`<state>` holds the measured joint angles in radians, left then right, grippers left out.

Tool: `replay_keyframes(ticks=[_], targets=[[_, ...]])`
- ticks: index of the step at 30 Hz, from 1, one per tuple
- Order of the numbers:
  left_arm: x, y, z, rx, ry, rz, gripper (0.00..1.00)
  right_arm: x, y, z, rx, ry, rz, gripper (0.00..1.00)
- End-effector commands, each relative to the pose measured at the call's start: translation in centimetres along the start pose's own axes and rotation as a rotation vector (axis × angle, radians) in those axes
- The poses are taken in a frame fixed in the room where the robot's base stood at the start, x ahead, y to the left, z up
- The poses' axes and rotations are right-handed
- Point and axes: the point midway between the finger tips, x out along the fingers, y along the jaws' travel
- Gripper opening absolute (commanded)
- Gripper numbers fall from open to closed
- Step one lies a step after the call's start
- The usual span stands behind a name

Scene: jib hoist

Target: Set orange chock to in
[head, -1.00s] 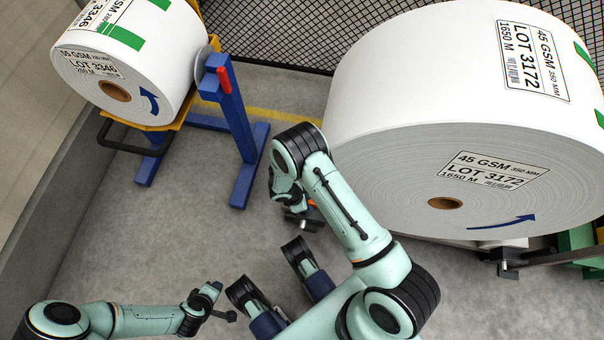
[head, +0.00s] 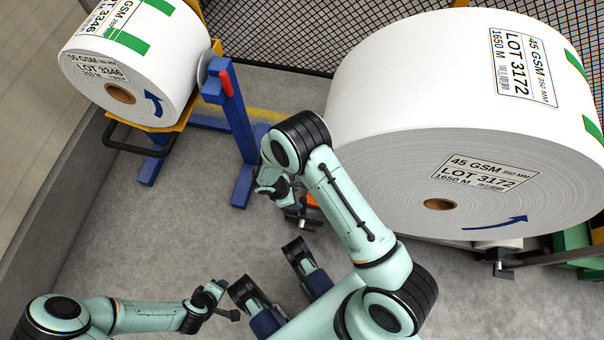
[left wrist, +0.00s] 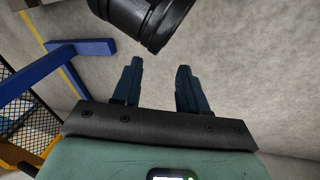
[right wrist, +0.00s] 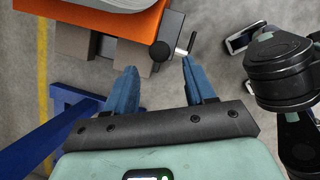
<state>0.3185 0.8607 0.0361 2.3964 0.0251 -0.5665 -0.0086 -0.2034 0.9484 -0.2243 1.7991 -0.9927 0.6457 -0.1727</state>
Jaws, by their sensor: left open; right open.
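The orange chock (right wrist: 140,28) shows at the top of the right wrist view, below the edge of the white roll. Grey blocks, a round black knob (right wrist: 160,51) and a small metal handle (right wrist: 187,43) are on its near side. In the head view only a small orange piece (head: 313,200) shows, mostly hidden by my right arm and the roll. My right gripper (right wrist: 158,66) is open and empty, its fingertips just short of the knob; whether they touch cannot be told. My left gripper (left wrist: 158,66) is open and empty, low at the left in the head view.
The large white roll LOT 3172 (head: 400,180) fills the right side. A smaller roll LOT 3346 (head: 125,75) rests on a yellow stand with a blue frame (head: 238,120). Mesh fencing (head: 275,40) stands behind. Grey floor (head: 150,230) is clear at left centre.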

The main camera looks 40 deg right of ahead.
Motion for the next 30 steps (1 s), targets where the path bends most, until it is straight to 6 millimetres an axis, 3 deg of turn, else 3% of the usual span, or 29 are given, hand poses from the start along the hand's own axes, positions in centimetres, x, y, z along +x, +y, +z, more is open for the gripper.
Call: replay_keyframes(ticks=[3,7,18,20,22,24,26,30], targets=[[-0.8,0.3,0.9,0.002,-0.027,0.002,0.43,-2.4,0.0,0.1,0.001,0.001,0.001,0.55],[-1.1,0.4,1.5,0.003,-0.044,0.003,0.43,-3.7,0.0,0.0,-0.001,0.0,0.0,0.55],[-1.1,0.4,1.7,0.004,-0.051,0.003,0.43,-4.2,0.0,0.0,0.0,0.0,-0.001,0.55],[-1.1,0.4,1.7,0.004,-0.051,0.003,0.43,-4.2,-0.1,-0.1,0.0,0.002,-0.002,0.38],[-1.2,0.4,1.7,0.004,-0.051,0.003,0.43,-4.2,-0.4,-0.7,0.01,0.024,-0.014,0.15],[-1.2,0.4,1.7,0.004,-0.051,0.003,0.43,-4.3,-1.1,-2.3,0.034,0.085,-0.045,0.0],[-1.2,0.4,1.7,0.004,-0.051,0.003,0.43,-4.6,-2.1,-4.7,0.075,0.174,-0.085,0.0],[-1.2,0.4,1.7,0.004,-0.051,0.003,0.43,-6.8,-3.7,-12.4,0.252,0.471,-0.184,0.0]])
